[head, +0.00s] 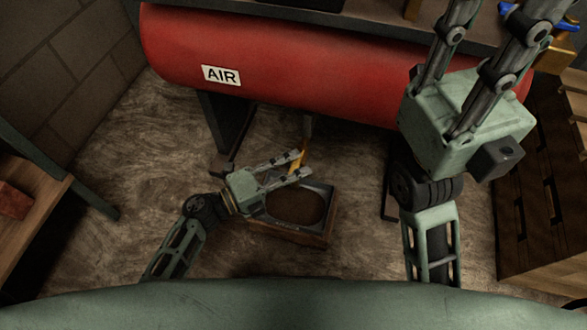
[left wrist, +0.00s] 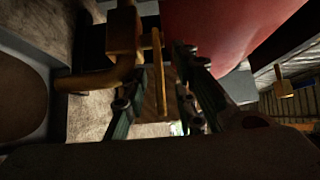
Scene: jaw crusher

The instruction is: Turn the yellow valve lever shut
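The yellow valve lever (head: 298,158) hangs below the red air tank (head: 300,75) in the head view. In the left wrist view the lever (left wrist: 158,75) is a thin upright bar beside a brass valve body and pipe (left wrist: 123,35). My left gripper (head: 302,163) is open, with its fingers on either side of the lever. In the left wrist view the lever shows between the spread fingers (left wrist: 160,85); I cannot tell whether either touches it. My right gripper (head: 480,45) is raised at the upper right, fingers apart and empty, with the tips partly cut off by the frame edge.
A box-like tray (head: 322,225) with a dark round inside stands on the floor under my left gripper. Tank legs (head: 225,130) stand near it. A wooden pallet or crate (head: 545,190) is at the right, and a wooden bench (head: 30,215) at the left. Open floor lies left of the tray.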

